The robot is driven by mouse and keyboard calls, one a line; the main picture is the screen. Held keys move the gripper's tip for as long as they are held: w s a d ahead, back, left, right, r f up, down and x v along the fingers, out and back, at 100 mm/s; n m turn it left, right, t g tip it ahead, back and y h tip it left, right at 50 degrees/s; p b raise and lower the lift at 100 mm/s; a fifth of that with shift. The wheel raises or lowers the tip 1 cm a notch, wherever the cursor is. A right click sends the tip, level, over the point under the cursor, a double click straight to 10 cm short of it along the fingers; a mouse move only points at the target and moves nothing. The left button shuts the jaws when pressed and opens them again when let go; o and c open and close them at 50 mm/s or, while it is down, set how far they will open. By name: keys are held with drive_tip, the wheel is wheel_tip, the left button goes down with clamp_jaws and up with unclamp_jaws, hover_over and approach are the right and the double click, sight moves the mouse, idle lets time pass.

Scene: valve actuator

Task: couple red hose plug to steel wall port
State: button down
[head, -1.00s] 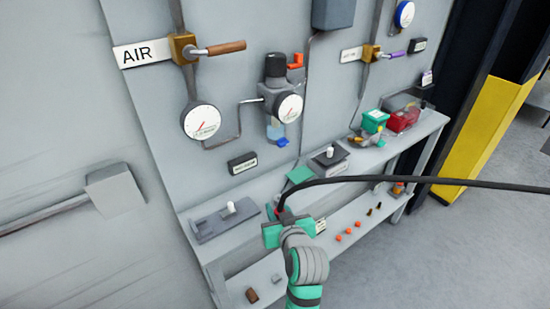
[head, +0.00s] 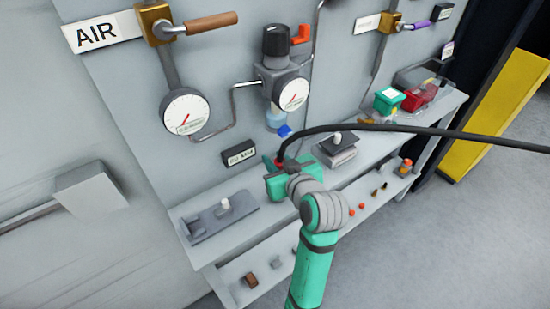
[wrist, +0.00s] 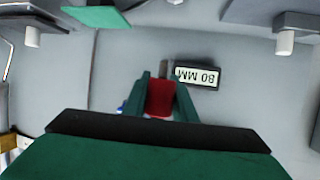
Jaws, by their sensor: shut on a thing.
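The red hose plug (head: 279,164) is held in my gripper (head: 276,172), close to the wall by the 80 MM label, with the black hose (head: 375,128) rising from it and arching right. In the wrist view the plug (wrist: 160,98) sits between both green fingers, which are shut on it. A small grey-brown stub (wrist: 164,68) shows just beyond the plug there. I cannot tell whether it is the steel wall port or the plug's own tip, or whether anything touches. No steel port shows clearly in the head view.
The 80 MM label block (head: 239,153) is close beside the gripper. A grey fixture (head: 220,216) and a dark-topped box (head: 336,149) stand on the bench. The regulator with its gauge (head: 292,93) hangs above. Green and red bins (head: 390,99) are at the right.

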drive_tip(key=shift+s+f, duration=0.15)
drive_tip(key=shift+f, duration=2.75)
drive_tip(key=shift+f, duration=1.6)
drive_tip(key=c, duration=1.4)
unclamp_jaws()
drive_tip(key=v, duration=1)
drive_tip(key=shift+s+d, duration=0.2)
drive_tip(key=shift+s, duration=0.15)
